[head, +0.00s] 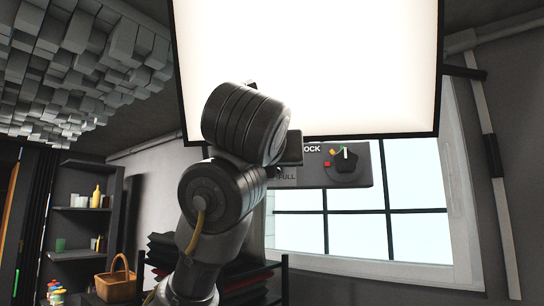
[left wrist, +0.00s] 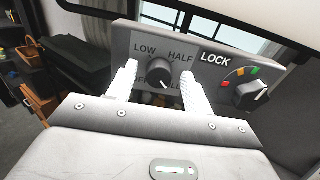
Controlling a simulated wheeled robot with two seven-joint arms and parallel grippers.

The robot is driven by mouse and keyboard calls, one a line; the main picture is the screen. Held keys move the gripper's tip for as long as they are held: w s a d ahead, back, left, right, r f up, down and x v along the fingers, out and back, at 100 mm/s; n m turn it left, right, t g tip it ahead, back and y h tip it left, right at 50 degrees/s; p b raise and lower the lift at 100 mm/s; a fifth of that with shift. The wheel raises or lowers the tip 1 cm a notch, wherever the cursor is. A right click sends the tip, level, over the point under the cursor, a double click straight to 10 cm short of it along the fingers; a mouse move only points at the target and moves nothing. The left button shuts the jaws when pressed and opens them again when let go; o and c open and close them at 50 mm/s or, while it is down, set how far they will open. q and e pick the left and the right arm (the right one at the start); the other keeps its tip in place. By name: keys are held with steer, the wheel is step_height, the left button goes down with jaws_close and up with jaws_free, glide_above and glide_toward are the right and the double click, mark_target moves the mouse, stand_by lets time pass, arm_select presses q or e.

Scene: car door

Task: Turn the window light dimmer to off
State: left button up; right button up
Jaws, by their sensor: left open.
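The dimmer knob (left wrist: 159,72) is black and round, on a grey panel (left wrist: 125,40) in the left wrist view. LOW and HALF are printed above it. Labels below it are partly covered; they look like OFF at left and FULL at right. A pale mark on the knob seems to point down and slightly right, toward FULL. My left gripper (left wrist: 158,80) is open, with one white finger on each side of the knob; I cannot tell whether they touch it. In the head view my left arm hides the dimmer, and only FULL shows. My right gripper is out of view.
A second black knob (left wrist: 252,94), beside the word LOCK and coloured marks, is right of the dimmer; it also shows in the head view (head: 346,163). A large bright light panel (head: 330,60) hangs above. A window (head: 400,236) is behind; shelves (head: 82,210) and a basket (head: 116,284) are at left.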

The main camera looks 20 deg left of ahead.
arm_select(q)
steer(key=shift+c, duration=0.4)
steer(key=c, duration=0.9)
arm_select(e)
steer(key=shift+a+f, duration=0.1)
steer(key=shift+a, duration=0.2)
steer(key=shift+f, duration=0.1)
